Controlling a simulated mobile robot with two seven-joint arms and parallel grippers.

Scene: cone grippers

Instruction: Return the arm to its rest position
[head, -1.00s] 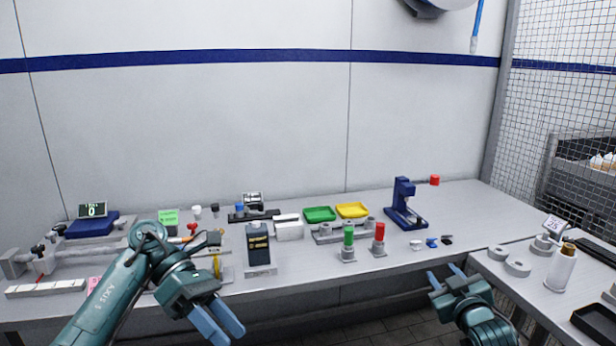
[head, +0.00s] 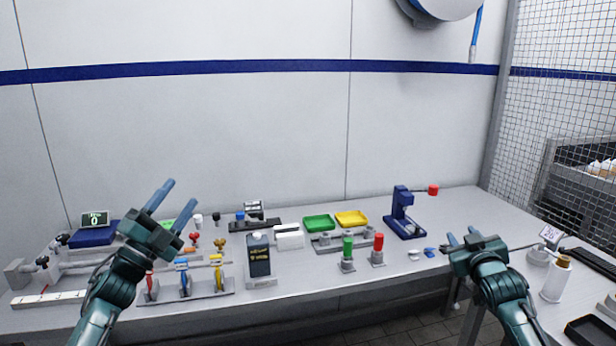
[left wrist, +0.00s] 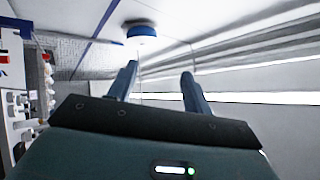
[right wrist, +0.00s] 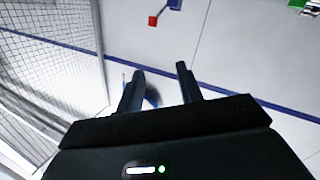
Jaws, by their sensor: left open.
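My left gripper (head: 172,204) is raised over the left part of the bench, fingers pointing up and to the right. Its two blue fingers stand apart with nothing between them, and they also show empty in the left wrist view (left wrist: 160,88). My right gripper (head: 461,237) is at the bench's right front edge, its fingers pointing up. In the right wrist view (right wrist: 160,85) its fingers are spread with nothing between them. The left arm hides part of the bench's left side.
The grey bench (head: 455,205) carries a blue press (head: 404,218), green tray (head: 319,222), yellow tray (head: 352,218), green cylinder (head: 347,248), red cylinder (head: 378,245) and a dark meter (head: 260,258). A side table with a white bottle (head: 555,280) is at right. Space above the bench is free.

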